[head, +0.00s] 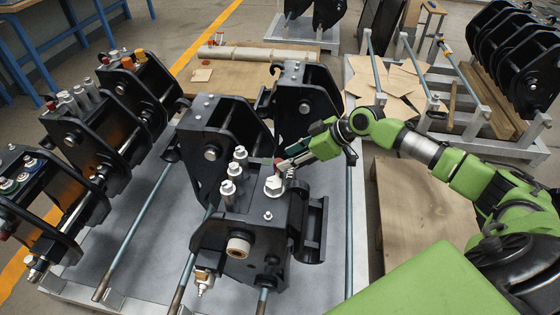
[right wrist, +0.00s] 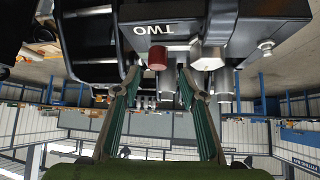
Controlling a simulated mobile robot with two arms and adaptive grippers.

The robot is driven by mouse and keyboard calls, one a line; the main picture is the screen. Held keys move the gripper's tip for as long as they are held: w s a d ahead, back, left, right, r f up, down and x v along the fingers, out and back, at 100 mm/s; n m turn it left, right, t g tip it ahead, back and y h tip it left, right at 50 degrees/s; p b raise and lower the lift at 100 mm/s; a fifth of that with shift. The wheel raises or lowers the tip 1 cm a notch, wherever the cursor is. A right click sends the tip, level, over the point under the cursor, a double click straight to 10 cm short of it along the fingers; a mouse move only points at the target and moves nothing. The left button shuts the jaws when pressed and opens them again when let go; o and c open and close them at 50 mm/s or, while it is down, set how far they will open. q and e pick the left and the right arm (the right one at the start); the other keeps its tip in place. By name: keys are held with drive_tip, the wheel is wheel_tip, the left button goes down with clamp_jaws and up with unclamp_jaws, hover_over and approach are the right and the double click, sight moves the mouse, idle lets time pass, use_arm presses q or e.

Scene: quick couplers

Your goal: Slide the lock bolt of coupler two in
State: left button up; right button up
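Coupler two (head: 268,212) is the black block at the middle front in the head view. Its label TWO (right wrist: 161,29) shows upside down in the right wrist view. A red-ended round pin (right wrist: 157,57), which looks like the lock bolt, sticks out beside a pale hex-headed part (right wrist: 208,60). The hex part also shows in the head view (head: 273,186). My right gripper (head: 284,167) is at the coupler's upper right side. In the right wrist view its fingers (right wrist: 157,84) are apart, with the red end between and just beyond the tips; I see no clear contact. My left gripper is out of view.
Several silver fittings (head: 232,177) stand on the coupler close to the gripper. More black couplers (head: 119,108) stand at left on the grey pallet (head: 143,268), with blue-grey rods (head: 134,232) between. A bare wooden board (head: 405,205) lies at right, under my arm.

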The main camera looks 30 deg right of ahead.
drive_tip(key=v, duration=0.6)
drive_tip(key=shift+s+r, duration=0.15)
drive_tip(key=shift+s, duration=0.05)
drive_tip(key=shift+d, duration=0.1)
